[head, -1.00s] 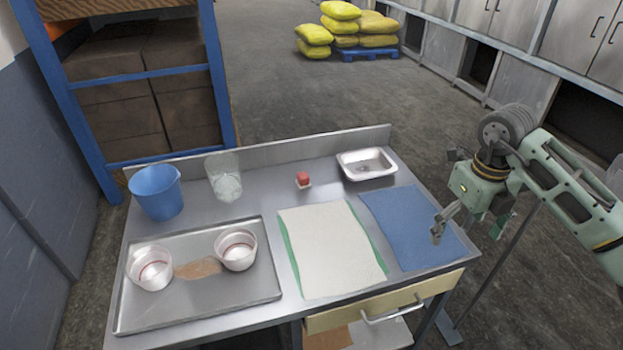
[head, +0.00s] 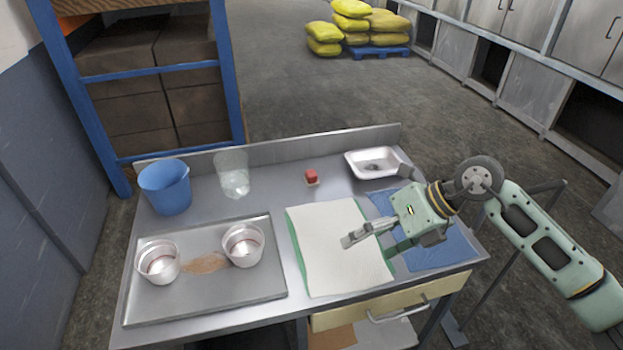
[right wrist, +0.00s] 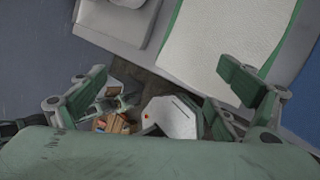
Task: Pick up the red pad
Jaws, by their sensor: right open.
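The small red pad (head: 311,174) sits on a pale base on the metal table, near its back edge and left of the metal dish. My right gripper (head: 347,241) is above the white cloth, in front of the red pad and to its right, clear of it. In the right wrist view its two fingers (right wrist: 170,88) are spread wide with nothing between them. The red pad does not show in that view. My left gripper is not in view.
The metal dish (head: 362,165) stands at the back right. A blue bucket (head: 166,190) and a clear container (head: 232,178) stand at the back left. A metal tray (head: 205,304) holds two clear cups. A white cloth (head: 325,220) and a blue cloth (head: 450,245) lie flat.

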